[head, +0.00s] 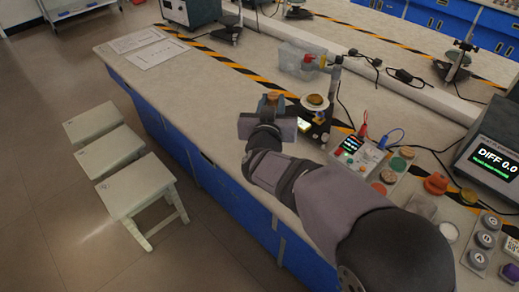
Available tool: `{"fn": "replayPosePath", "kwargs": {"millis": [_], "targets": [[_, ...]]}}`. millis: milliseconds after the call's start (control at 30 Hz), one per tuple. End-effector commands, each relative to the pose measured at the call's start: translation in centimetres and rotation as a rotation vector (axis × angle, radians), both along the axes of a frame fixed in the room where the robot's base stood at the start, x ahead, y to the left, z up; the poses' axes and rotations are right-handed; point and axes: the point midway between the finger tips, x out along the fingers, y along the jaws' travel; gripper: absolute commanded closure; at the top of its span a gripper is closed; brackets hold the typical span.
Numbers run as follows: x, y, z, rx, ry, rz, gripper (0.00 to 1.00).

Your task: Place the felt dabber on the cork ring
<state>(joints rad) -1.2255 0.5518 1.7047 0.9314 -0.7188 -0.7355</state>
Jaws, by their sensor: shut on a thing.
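My gripper (273,104) is over the bench, left of a small stand, with its wrist towards the camera. It is shut on a small orange-brown thing, which I take for the felt dabber (271,97); only its top shows between the fingers, and the gripper body hides the rest. To its right, a brown round piece (315,99) sits on a pale round plate (315,106) at the stand. It may be the cork ring, but it is too small to tell. The held thing appears apart from the plate.
A clear bin (300,62) stands behind the stand. To the right are a small meter with red and blue leads (352,150), tan and green round pieces, an orange knobbed piece (436,183) and a display unit (490,158). The bench at left is mostly clear, with papers (150,52).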

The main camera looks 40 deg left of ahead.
Motion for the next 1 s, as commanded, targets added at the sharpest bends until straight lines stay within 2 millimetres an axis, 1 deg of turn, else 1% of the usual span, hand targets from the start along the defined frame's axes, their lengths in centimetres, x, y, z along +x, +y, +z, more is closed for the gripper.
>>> {"fn": "replayPosePath", "kwargs": {"millis": [33,100,200,300,400,500,667,767,867,1000], "targets": [[0.5,0.0,0.4,-0.005,0.016,-0.013,1.0],[0.7,0.3,-0.4,-0.021,0.045,-0.023,1.0],[-0.1,1.1,-3.1,-0.042,0.082,0.002,1.0],[-1.1,1.6,-5.0,-0.056,0.109,0.037,1.0],[-2.2,2.0,-6.5,-0.071,0.138,0.083,1.0],[-2.6,2.2,-6.9,-0.085,0.164,0.11,1.0],[-2.5,2.2,-6.8,-0.093,0.184,0.111,1.0],[-2.5,2.2,-7.1,-0.096,0.185,0.111,1.0],[-2.5,2.2,-8.3,-0.098,0.186,0.111,1.0],[-2.5,2.2,-10.5,-0.1,0.186,0.111,1.0]]}}
